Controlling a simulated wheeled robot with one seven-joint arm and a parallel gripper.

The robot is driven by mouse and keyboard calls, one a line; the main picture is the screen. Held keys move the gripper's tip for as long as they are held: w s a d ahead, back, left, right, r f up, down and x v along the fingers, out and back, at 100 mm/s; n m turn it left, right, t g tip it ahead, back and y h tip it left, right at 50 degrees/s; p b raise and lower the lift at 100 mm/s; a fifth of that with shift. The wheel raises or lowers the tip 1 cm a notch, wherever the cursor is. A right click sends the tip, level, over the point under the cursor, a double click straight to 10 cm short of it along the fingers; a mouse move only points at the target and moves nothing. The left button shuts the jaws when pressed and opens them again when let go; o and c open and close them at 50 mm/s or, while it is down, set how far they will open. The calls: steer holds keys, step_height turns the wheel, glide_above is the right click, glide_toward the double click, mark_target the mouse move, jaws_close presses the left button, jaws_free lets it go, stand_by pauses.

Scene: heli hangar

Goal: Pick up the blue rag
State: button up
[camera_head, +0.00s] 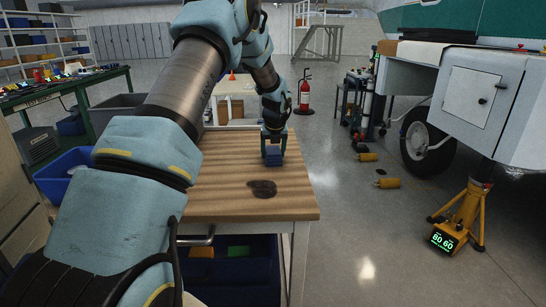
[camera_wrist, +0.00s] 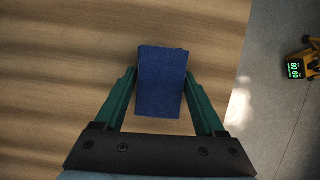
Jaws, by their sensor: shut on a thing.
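The blue rag (camera_wrist: 161,80) is a folded dark blue rectangle between the two green fingers of my gripper (camera_wrist: 162,88) in the wrist view. In the head view the rag (camera_head: 273,155) shows under my gripper (camera_head: 273,138) near the far right part of the wooden table (camera_head: 225,185). My gripper is shut on the rag, with a finger along each side. I cannot tell whether the rag touches the tabletop or is a little above it.
A blue bin (camera_head: 235,272) stands under the table. To the right are a yellow jack (camera_head: 464,215), a wheel (camera_head: 424,143) and small yellow pieces (camera_head: 387,183) on the floor. A fire extinguisher (camera_head: 305,94) stands behind.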

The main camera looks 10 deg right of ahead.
mark_target(273, 150)
steer(key=shift+r, duration=5)
